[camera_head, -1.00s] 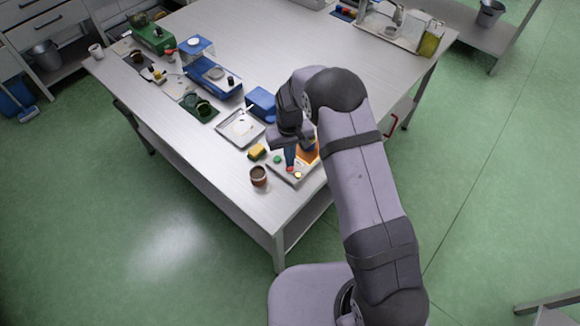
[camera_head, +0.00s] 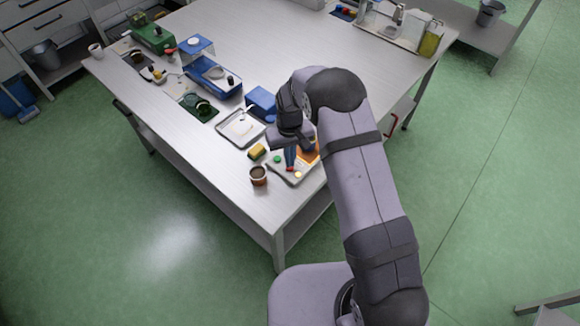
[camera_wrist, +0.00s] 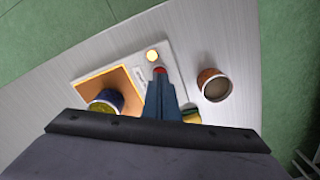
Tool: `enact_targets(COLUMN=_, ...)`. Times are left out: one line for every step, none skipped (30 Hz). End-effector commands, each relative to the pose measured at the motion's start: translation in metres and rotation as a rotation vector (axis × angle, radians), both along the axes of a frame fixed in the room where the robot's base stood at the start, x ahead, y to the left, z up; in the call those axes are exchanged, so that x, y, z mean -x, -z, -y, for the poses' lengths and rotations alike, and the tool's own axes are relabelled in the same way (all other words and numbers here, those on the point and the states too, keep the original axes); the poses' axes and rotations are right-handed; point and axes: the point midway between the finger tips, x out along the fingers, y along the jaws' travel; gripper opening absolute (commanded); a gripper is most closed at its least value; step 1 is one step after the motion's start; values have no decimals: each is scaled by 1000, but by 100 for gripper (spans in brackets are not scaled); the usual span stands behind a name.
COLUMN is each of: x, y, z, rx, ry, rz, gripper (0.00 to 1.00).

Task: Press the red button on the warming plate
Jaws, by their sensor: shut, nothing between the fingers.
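The warming plate (camera_head: 309,167) stands near the table's front corner, with an orange heating surface (camera_wrist: 88,88) and a pale control strip. On the strip, a green button (camera_head: 277,159) and a glowing yellow button or lamp (camera_head: 298,175) show in the head view; the glowing one is also in the wrist view (camera_wrist: 152,55). Between them is the red button (camera_wrist: 160,70), partly covered by my fingertips. My gripper (camera_wrist: 161,80) is shut and empty, pointing down. Its tips are at the red button, touching or nearly so; I cannot tell whether it is pressed down. The green button is hidden in the wrist view.
A brown cup (camera_head: 258,176) stands close beside the plate, with a yellow sponge (camera_head: 257,152) behind it. A blue-rimmed pot (camera_wrist: 105,101) sits on the orange surface. A metal tray (camera_head: 225,133) and blue box (camera_head: 262,99) lie further back. The table's right-centre is clear.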

Motion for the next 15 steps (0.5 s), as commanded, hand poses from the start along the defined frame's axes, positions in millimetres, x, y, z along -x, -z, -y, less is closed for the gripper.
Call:
enact_targets(x=0, y=2, z=0, rx=0, ry=0, rz=0, gripper=0)
enact_targets(x=0, y=3, z=0, rx=0, ry=0, rz=0, gripper=0)
enact_targets(x=0, y=4, z=0, rx=0, ry=0, rz=0, gripper=0)
enact_targets(x=0, y=5, z=0, rx=0, ry=0, rz=0, gripper=0)
enact_targets(x=0, y=5, z=0, rx=0, ry=0, rz=0, gripper=0)
enact_targets(x=0, y=6, z=0, rx=0, ry=0, rz=0, gripper=0)
enact_targets(x=0, y=7, z=0, rx=0, ry=0, rz=0, gripper=0)
enact_targets(x=0, y=8, z=0, rx=0, ry=0, rz=0, gripper=0)
enact_targets(x=0, y=8, z=0, rx=0, ry=0, rz=0, gripper=0)
enact_targets(x=0, y=9, z=0, rx=0, ry=0, rz=0, gripper=0)
enact_targets(x=0, y=10, z=0, rx=0, ry=0, rz=0, gripper=0)
enact_targets(x=0, y=11, z=0, rx=0, ry=0, rz=0, gripper=0)
enact_targets(x=0, y=11, z=0, rx=0, ry=0, rz=0, gripper=0)
enact_targets(x=0, y=12, z=0, rx=0, ry=0, rz=0, gripper=0)
enact_targets(x=0, y=13, z=0, rx=0, ry=0, rz=0, gripper=0)
